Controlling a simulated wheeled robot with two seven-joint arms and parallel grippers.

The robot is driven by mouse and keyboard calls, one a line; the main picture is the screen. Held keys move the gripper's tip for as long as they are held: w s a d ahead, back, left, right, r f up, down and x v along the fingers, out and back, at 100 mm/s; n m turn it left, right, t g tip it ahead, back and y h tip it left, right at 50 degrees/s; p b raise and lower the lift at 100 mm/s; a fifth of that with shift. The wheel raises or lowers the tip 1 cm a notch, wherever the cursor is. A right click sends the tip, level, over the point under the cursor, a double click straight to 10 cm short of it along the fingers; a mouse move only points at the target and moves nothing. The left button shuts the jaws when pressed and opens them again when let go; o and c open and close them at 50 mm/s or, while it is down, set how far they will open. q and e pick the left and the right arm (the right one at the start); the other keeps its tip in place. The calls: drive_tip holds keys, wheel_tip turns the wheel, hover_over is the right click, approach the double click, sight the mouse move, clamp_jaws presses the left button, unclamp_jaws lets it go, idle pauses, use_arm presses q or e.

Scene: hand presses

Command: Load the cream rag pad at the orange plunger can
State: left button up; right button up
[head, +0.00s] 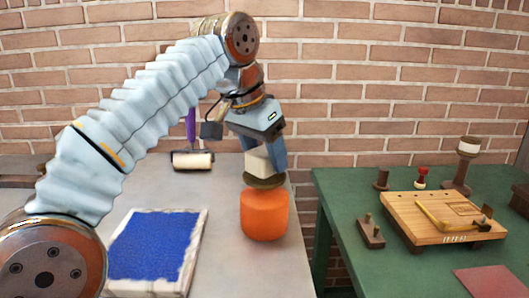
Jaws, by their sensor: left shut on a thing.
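The orange plunger can (265,215) stands on the grey table, with a dark olive disc (264,181) on its top. My left gripper (266,155) points down over the can and is shut on the cream rag pad (257,163), a small pale block. The pad is right above the dark disc; I cannot tell whether it touches it. The gripper fingers hide part of the pad. My right gripper is not in view.
A blue pad in a pale frame (202,231) lies left of the can. A green table (330,192) stands right across a gap, holding a wooden board (420,233), small stamps and a red sheet (489,281).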

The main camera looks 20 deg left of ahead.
sight(265, 150)
use_arm(q)
drive_tip(key=shift+r, duration=3.05)
